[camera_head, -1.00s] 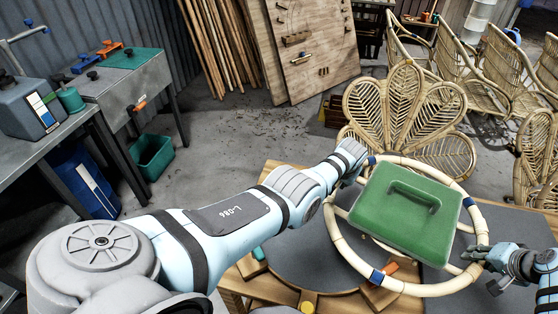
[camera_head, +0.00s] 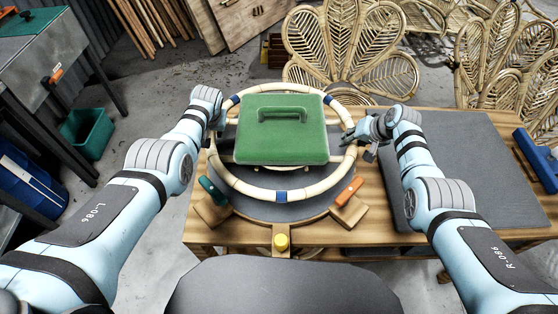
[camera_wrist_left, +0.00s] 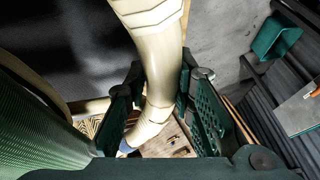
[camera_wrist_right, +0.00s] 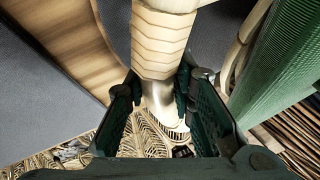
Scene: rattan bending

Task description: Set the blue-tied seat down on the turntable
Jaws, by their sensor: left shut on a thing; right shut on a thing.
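The seat (camera_head: 237,186) is a round, pale rattan ring with blue ties, such as the front blue tie (camera_head: 281,196). A green block with a handle (camera_head: 282,145) sits inside the ring. The dark, round turntable (camera_head: 262,211) lies under the seat on the wooden table. I cannot tell whether the seat touches it. My left gripper (camera_head: 216,116) is shut on the ring's left side, and the rattan shows between its fingers in the left wrist view (camera_wrist_left: 160,70). My right gripper (camera_head: 353,136) is shut on the ring's right side, also seen in the right wrist view (camera_wrist_right: 160,60).
An orange-handled clamp (camera_head: 349,192), a teal-handled clamp (camera_head: 212,190) and a yellow knob (camera_head: 281,241) stand around the turntable's front. A grey mat (camera_head: 460,190) covers the table's right. Rattan chair backs (camera_head: 345,50) stand behind. A green bin (camera_head: 86,132) is on the floor at left.

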